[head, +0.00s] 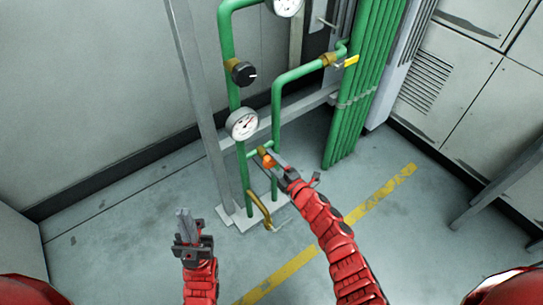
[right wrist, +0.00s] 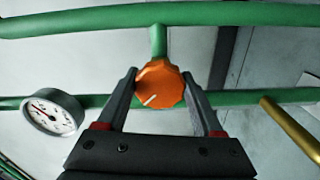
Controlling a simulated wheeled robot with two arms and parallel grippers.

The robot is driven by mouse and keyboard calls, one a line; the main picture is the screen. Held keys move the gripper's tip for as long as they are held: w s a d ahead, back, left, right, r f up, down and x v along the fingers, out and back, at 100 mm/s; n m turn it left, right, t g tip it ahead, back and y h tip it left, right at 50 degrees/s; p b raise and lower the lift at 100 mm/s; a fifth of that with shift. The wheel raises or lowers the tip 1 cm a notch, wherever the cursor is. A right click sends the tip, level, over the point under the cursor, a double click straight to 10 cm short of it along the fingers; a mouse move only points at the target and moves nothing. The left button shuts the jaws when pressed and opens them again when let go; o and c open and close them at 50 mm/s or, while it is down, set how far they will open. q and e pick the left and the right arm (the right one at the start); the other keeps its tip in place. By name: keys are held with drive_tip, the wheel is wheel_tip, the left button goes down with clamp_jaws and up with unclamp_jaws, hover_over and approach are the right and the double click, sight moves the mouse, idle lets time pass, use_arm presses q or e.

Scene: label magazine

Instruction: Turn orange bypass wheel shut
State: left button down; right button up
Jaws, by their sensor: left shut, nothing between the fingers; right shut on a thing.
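The orange bypass wheel (head: 266,158) sits on the short green cross pipe low on the pipe stand, mostly behind my right gripper (head: 275,162). In the right wrist view the orange wheel (right wrist: 160,84) faces me, with a white mark pointing to its lower left. The fingers of my right gripper (right wrist: 160,95) are shut on it, one on each side. My left gripper (head: 184,215) is shut and empty, pointing up above the floor to the left of the stand.
A pressure gauge (head: 242,123) sits just above the wheel, and a black knob (head: 244,73) higher up. A brass pipe (head: 260,208) bends below. Green vertical pipes (head: 362,90) stand to the right. The floor around my left gripper is clear.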

drive_tip(key=m+p, duration=0.2)
drive_tip(key=m, duration=0.1)
drive_tip(key=shift+w+r, duration=0.1)
drive_tip(key=shift+r, duration=0.1)
drive_tip(key=shift+f+m+p, duration=0.15)
drive_tip(key=shift+m+p, duration=0.45)
drive_tip(key=shift+m, duration=0.3)
drive_tip(key=shift+m+p, duration=0.45)
drive_tip(key=shift+m, duration=0.35)
drive_tip(key=shift+f+m+p, duration=0.15)
drive_tip(key=shift+m+p, duration=0.3)
drive_tip(key=shift+m, duration=0.75)
drive_tip(key=o, duration=1.4)
drive_tip(key=shift+c, duration=0.2)
